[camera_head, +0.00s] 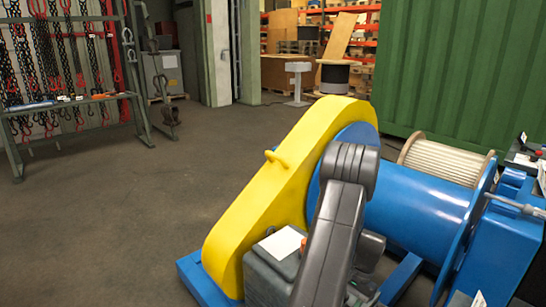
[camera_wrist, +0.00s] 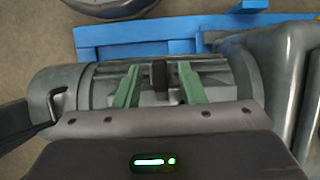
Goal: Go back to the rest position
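The chain drive shows in the head view, with a yellow chain guard (camera_head: 262,185) standing closed over its side. A blue winch drum (camera_head: 415,205) lies behind and to the right of it. A grey motor housing (camera_head: 268,275) sits low at the guard's front, partly hidden by my arm. In the wrist view my gripper (camera_wrist: 160,80) has two green fingers set well apart. A small dark block shows between them, and neither finger touches it. A grey ribbed body lies beyond the fingers. My gripper cannot be made out in the head view.
A blue base frame (camera_head: 205,283) runs under the drive and also shows in the wrist view (camera_wrist: 150,45). A green corrugated container (camera_head: 455,70) stands behind. A rack with hanging chains (camera_head: 65,75) is at the left. The floor (camera_head: 120,220) left of the drive is clear.

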